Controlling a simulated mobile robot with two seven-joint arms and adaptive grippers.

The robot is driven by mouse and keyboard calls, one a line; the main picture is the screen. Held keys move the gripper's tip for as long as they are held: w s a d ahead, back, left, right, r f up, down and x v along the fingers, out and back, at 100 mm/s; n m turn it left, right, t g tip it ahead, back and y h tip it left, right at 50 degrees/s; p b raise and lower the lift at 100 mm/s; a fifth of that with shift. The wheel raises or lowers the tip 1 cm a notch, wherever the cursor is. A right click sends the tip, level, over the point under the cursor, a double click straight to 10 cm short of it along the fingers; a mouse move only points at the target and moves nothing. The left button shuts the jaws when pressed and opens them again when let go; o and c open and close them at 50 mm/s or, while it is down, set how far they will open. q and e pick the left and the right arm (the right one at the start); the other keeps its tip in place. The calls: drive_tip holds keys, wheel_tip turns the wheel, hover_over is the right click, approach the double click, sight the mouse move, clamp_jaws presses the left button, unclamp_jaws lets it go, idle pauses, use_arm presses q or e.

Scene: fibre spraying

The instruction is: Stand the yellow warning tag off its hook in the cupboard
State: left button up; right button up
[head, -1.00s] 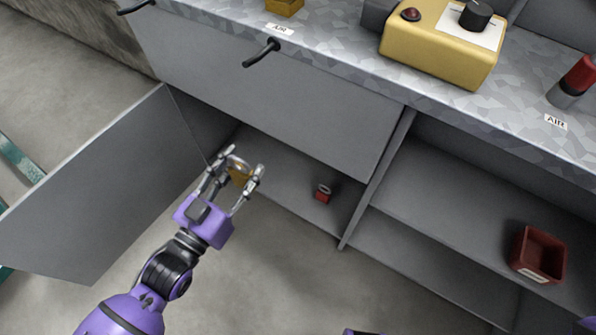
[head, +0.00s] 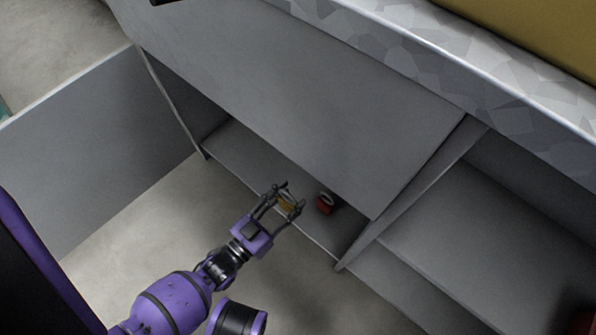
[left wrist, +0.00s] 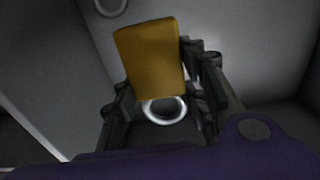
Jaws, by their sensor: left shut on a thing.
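My left gripper (head: 291,197) is shut on the yellow warning tag (head: 287,204) at the mouth of the open cupboard, over the front part of its floor (head: 243,153). In the left wrist view the tag's yellow plate (left wrist: 150,62) points away from the gripper, slightly tilted. Its pale ring (left wrist: 163,122) sits between the fingers. I cannot tell whether the tag touches the cupboard floor. The hook cannot be made out. My right gripper is not in view.
A small red object with a pale ring (head: 325,205) stands on the cupboard floor just right of my left gripper. The open door (head: 100,150) is at the left. A divider (head: 400,205) bounds the cupboard at the right, and its front panel (head: 300,105) hangs above.

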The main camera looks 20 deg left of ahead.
use_arm(q)
drive_tip(key=w+f+b, duration=0.3)
drive_tip(key=w+f, duration=0.1)
drive_tip(key=w+a+f+b, duration=0.1)
drive_tip(key=w+f+b, duration=0.2)
drive_tip(key=w, duration=0.1)
drive_tip(key=w+a+f+b, duration=0.1)
drive_tip(key=w+f+b, duration=0.1)
drive_tip(key=w+f, duration=0.2)
drive_tip(key=shift+a+f+b, duration=0.2)
drive_tip(key=shift+f+b, duration=0.1)
drive_tip(key=shift+b, duration=0.1)
drive_tip(key=shift+f, duration=0.4)
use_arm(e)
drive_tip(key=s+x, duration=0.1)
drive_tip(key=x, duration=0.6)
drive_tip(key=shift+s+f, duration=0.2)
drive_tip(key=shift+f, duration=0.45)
use_arm(q)
drive_tip(key=o, duration=1.2)
drive_tip(key=shift+f, duration=0.1)
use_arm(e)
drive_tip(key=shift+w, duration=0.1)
use_arm(q)
drive_tip(key=p+v, duration=0.3)
drive_tip(key=v, duration=0.9)
drive_tip(key=shift+s, duration=0.1)
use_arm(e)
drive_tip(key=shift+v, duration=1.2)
